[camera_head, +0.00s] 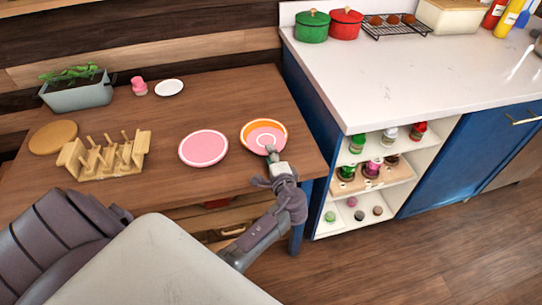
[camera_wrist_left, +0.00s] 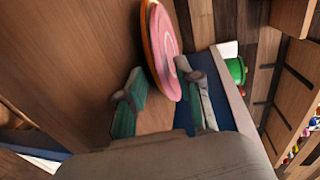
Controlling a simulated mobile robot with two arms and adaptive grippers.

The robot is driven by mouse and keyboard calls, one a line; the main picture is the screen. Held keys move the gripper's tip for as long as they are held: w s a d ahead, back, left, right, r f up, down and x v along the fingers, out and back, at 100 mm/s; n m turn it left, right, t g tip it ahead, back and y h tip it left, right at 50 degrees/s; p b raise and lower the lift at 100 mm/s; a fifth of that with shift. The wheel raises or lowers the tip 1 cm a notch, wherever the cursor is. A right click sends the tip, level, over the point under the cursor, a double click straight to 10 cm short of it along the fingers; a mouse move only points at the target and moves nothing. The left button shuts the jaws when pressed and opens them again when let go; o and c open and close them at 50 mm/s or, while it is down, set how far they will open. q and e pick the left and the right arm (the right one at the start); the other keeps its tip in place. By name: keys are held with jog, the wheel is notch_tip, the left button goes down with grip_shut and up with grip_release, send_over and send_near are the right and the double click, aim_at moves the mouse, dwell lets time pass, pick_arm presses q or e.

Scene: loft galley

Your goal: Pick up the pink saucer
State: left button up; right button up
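A small pink saucer (camera_head: 264,139) with a pale ring lies on an orange-rimmed plate (camera_head: 246,127) near the table's right end. In the left wrist view the pink saucer (camera_wrist_left: 166,48) shows nearly edge-on, with the orange rim (camera_wrist_left: 147,40) along its left side. My left gripper (camera_head: 271,153) is at the near edge of the saucer and hides a bit of it. In the left wrist view its two fingers (camera_wrist_left: 158,72) are apart, with the saucer's edge between them, closer to the right finger. Contact cannot be told. My right gripper is not in view.
A larger pink plate (camera_head: 203,148) lies left of the orange-rimmed plate on the wooden table (camera_head: 225,95). A wooden rack (camera_head: 105,155), round board (camera_head: 53,137), planter (camera_head: 78,92), pink cup (camera_head: 139,86) and white saucer (camera_head: 169,88) stand further left. A blue-sided counter (camera_head: 400,70) borders the right.

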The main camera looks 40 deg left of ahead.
pick_arm(q)
jog(key=shift+c, duration=0.4)
grip_shut()
notch_tip(320, 180, up, 3)
jog(key=shift+f+p, duration=0.2)
jog(key=shift+p, duration=1)
jog(key=r+p+v, duration=0.2)
jog(key=p+v, duration=0.2)
jog(key=v, duration=1)
jog(key=shift+s+p, duration=0.15)
jog(key=shift+p, duration=0.25)
